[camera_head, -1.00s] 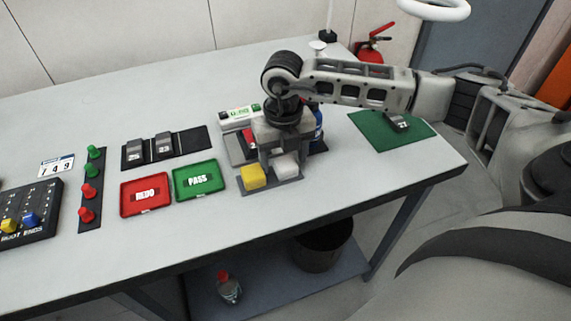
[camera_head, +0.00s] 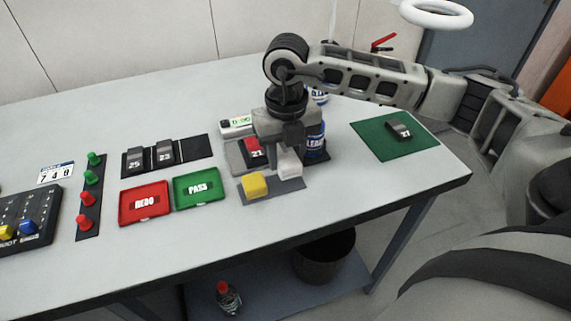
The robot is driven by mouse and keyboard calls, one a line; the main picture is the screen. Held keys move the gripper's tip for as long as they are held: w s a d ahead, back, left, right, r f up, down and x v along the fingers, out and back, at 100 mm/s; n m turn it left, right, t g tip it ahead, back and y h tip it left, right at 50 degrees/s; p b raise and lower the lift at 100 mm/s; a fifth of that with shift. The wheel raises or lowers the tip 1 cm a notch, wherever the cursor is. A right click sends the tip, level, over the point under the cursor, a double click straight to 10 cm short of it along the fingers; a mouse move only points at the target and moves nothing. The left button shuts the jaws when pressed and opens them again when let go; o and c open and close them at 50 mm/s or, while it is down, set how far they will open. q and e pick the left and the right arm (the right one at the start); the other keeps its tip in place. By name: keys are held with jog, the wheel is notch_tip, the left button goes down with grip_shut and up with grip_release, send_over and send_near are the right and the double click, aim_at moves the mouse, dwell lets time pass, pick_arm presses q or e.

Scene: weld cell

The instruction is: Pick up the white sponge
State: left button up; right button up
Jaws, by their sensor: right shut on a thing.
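The white sponge (camera_head: 289,166) is between the fingers of my right gripper (camera_head: 286,150), which is shut on it. The sponge appears a little above the right part of the dark grey mat (camera_head: 285,188), partly hidden by the fingers. A yellow sponge (camera_head: 255,185) sits on the left part of that mat. My left gripper is not in view.
Close behind the gripper are a blue can (camera_head: 315,140), a red-faced block marked 21 (camera_head: 254,151) and a white-green box (camera_head: 236,125). Green PASS (camera_head: 198,188) and red REDO (camera_head: 145,203) trays lie left. A green mat (camera_head: 375,141) with block 27 (camera_head: 399,129) lies right.

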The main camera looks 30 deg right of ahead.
pick_arm(q)
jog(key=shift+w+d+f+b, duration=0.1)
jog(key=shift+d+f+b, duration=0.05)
jog(key=shift+b, duration=0.65)
pick_arm(e)
jog(key=s+a+r, duration=0.4)
jog(key=s+r, duration=0.4)
jog(key=s, duration=0.4)
jog(key=shift+s+a+r, duration=0.15)
jog(key=shift+a+r, duration=0.2)
jog(key=shift+r, duration=0.05)
